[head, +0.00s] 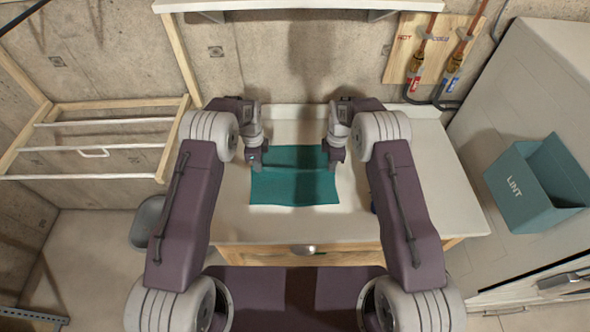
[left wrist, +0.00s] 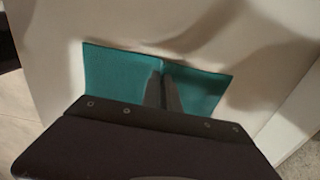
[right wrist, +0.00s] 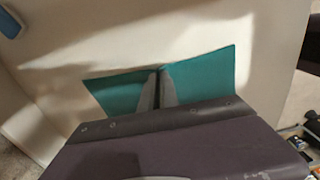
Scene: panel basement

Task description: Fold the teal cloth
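The teal cloth (head: 295,188) lies on the pale tabletop, with a crease running across its upper part. My left gripper (head: 258,160) is at its upper left corner area, and my right gripper (head: 336,158) is at its upper right. In the left wrist view the two fingers (left wrist: 163,80) are close together on the cloth (left wrist: 112,72), which creases at their tips. In the right wrist view the fingers (right wrist: 159,76) are likewise close together, with the cloth (right wrist: 205,86) creased between them. The fingers hide the exact pinch points.
The white table (head: 425,195) has free room on both sides of the cloth. A teal LINT bin (head: 530,190) is at the right on a pale appliance. A wooden drying rack (head: 95,145) is on the left wall, and a shelf (head: 300,5) hangs above.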

